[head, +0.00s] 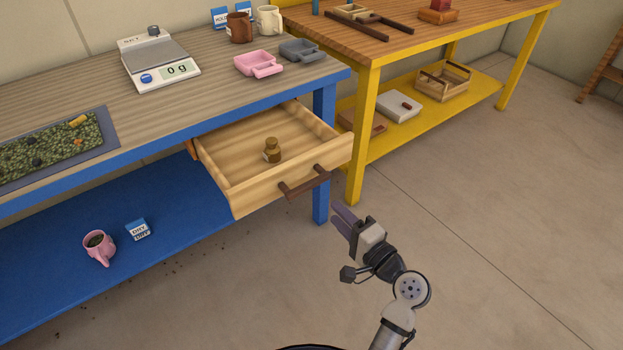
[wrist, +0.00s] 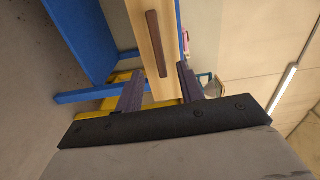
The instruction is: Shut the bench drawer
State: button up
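The bench drawer (head: 240,190) is pulled well out from under the blue-framed bench in the head view. It is light wood with a dark brown bar handle (head: 304,182) on its front. A small brass-coloured weight (head: 272,152) stands inside it. My gripper (head: 341,215) is in front of the drawer, below and to the right of the handle, apart from it. In the wrist view the two fingers (wrist: 160,88) are spread with nothing held. The drawer front (wrist: 157,18) and its handle (wrist: 157,44) show ahead, between and beyond the fingertips.
The blue bench leg (head: 323,150) stands right beside the drawer. A yellow table (head: 362,130) is close on the right. The scale (head: 158,62), pink tray (head: 258,64) and bean mat (head: 112,128) are on the bench top. The floor to the right is clear.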

aim_at(311, 188)
jog(key=p+x, duration=0.1)
jog(key=x, duration=0.3)
jog(key=p+x, duration=0.1)
jog(key=x, duration=0.3)
jog(key=p+x, duration=0.1)
jog(key=x, duration=0.3)
jog(key=shift+w+f, duration=0.25)
jog(key=shift+c, duration=0.5)
grip_shut()
